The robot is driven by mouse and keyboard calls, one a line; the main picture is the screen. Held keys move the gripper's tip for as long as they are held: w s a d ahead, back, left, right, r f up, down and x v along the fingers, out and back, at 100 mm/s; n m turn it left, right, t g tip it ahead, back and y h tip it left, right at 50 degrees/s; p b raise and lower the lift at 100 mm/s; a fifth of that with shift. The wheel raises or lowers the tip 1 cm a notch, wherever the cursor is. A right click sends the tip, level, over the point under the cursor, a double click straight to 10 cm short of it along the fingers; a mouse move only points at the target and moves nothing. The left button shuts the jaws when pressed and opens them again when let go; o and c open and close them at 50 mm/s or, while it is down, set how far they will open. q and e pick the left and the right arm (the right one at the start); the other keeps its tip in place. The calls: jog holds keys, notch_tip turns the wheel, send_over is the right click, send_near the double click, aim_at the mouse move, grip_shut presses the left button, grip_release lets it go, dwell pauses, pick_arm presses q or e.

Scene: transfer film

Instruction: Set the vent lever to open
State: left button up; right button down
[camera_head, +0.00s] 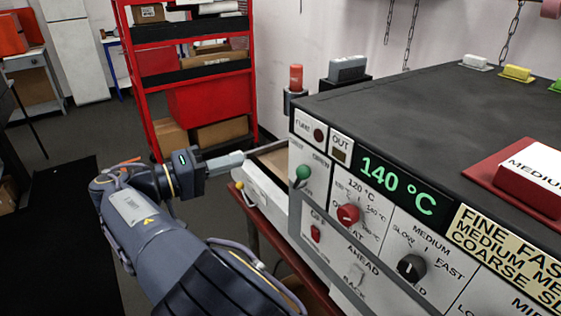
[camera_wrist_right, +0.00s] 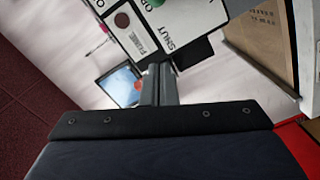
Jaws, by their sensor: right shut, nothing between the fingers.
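The vent lever has a green knob (camera_head: 303,173) on the machine's white front panel, below labels that seem to read SHUT and OPEN. I cannot tell clearly which label it points to. In the right wrist view a small part of the green knob (camera_wrist_right: 155,3) shows at the top edge, near the word SHUT. My right gripper (camera_head: 241,158) is shut and empty, left of the panel and apart from the knob. Its closed fingers also show in the right wrist view (camera_wrist_right: 160,80). My left gripper is not in view.
A red knob (camera_head: 348,214), a red switch (camera_head: 315,233) and a black knob (camera_head: 411,267) sit on the same panel, below a 140 °C display (camera_head: 398,187). A yellow-knobbed handle (camera_head: 239,186) is just below my right gripper. A red shelf (camera_head: 208,99) stands behind.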

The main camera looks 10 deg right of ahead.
aim_at(299, 179)
jog(key=d+f+p, duration=0.2)
jog(key=d, duration=0.8)
jog(key=shift+s+d, duration=0.2)
jog(key=shift+d, duration=0.1)
jog(key=b, duration=0.1)
jog(key=s+m+b, duration=0.1)
jog(key=b, duration=0.1)
jog(key=shift+s+d+f, duration=0.2)
jog(key=shift+d, duration=0.1)
